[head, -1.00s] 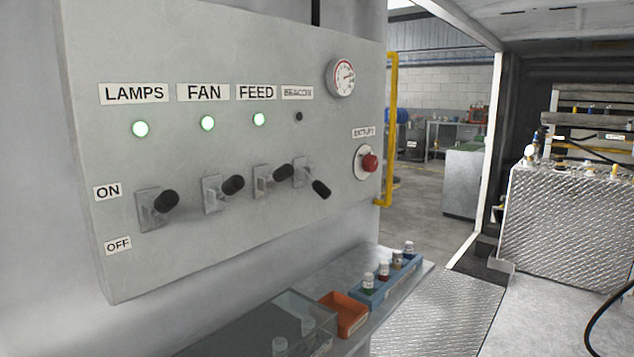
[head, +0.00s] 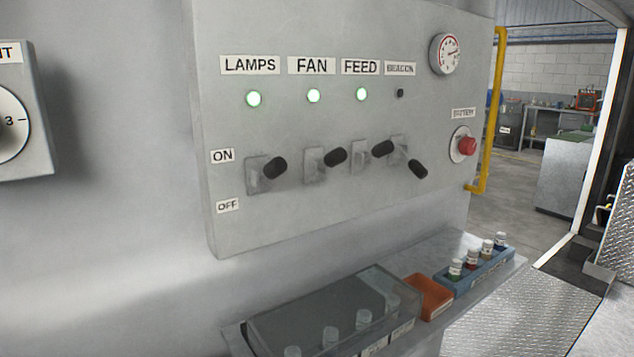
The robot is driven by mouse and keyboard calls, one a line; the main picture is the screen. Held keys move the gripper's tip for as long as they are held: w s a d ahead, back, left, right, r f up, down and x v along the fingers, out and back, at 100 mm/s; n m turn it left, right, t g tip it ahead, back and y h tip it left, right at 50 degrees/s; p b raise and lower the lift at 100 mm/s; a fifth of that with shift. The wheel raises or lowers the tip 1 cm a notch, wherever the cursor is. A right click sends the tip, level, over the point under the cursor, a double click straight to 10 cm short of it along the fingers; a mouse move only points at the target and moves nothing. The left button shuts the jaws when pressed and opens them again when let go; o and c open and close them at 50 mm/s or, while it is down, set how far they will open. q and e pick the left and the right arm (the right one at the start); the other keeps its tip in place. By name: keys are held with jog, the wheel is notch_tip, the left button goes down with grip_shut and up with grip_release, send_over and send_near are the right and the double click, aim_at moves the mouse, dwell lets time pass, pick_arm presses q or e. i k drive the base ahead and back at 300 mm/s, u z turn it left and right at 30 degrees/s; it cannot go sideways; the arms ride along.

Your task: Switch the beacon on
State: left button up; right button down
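The grey switch panel is on the wall in the head view. The beacon switch (head: 417,169) is the rightmost of the black-handled levers, and its handle points down. The beacon light (head: 400,93) above it is dark, under the BEACON label (head: 400,69). The lamps switch (head: 275,168), fan switch (head: 335,157) and feed switch (head: 382,149) have their handles up, and their lights glow green. Neither of my grippers is in view.
A red battery knob (head: 467,146) and a gauge (head: 445,54) are on the panel's right side. A shelf below holds a clear-lidded box (head: 335,305), an orange tray (head: 429,298) and a blue rack (head: 480,275) of small bottles. A yellow rail (head: 495,110) stands right of the panel.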

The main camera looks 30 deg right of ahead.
aim_at(417, 168)
jog(key=u, duration=1.5)
jog(key=k, duration=1.2)
jog(key=z, duration=1.5)
